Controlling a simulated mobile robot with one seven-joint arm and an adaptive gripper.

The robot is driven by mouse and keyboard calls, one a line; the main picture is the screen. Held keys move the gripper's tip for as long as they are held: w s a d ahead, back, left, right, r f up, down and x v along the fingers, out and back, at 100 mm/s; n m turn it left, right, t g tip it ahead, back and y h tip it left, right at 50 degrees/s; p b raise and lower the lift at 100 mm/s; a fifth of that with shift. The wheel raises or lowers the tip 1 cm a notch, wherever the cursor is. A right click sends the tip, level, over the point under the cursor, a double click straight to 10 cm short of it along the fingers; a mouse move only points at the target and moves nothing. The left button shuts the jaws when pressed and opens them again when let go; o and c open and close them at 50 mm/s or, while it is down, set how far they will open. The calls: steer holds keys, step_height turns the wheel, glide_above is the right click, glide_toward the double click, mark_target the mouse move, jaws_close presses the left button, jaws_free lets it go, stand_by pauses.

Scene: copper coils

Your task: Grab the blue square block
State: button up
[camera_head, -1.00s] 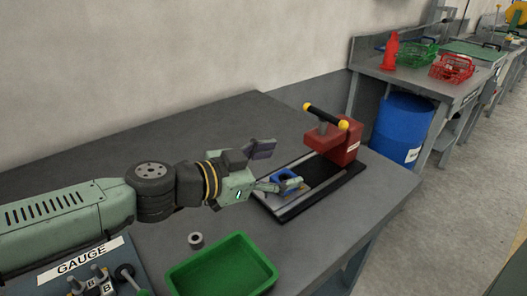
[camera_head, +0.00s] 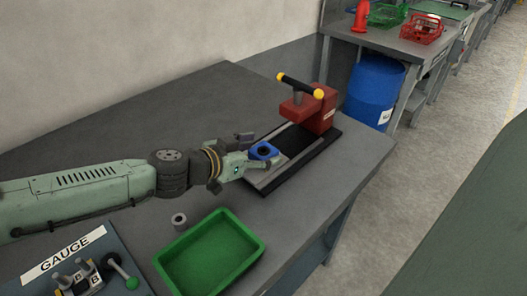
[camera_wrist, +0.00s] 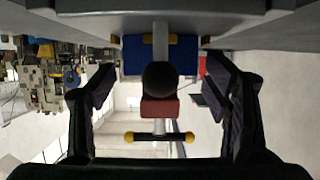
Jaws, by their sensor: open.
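The blue square block (camera_head: 264,151) has a dark round hole in its top and sits on the near end of the grey rail of the red press fixture (camera_head: 320,118). My gripper (camera_head: 250,149) is open, low over the table and right at the block, with its fingers pointing toward it. In the wrist view, which looks upside down, the blue block (camera_wrist: 133,62) shows at the top between the two spread dark fingers of my gripper (camera_wrist: 160,66). Its middle is covered there by a grey post and a dark round part. I cannot tell whether a finger touches it.
The press handle (camera_head: 300,86) with yellow knobs stands behind the block. A green tray (camera_head: 210,258) and a small grey ring (camera_head: 179,220) lie in front of my arm. A gauge panel (camera_head: 75,262) is at lower left. The table's back left is clear.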

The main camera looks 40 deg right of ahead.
steer(key=shift+d+f, duration=0.25)
steer(key=shift+d, duration=0.45)
steer(key=shift+c, duration=0.2)
steer(key=c, duration=1.4)
steer(key=shift+r, duration=0.2)
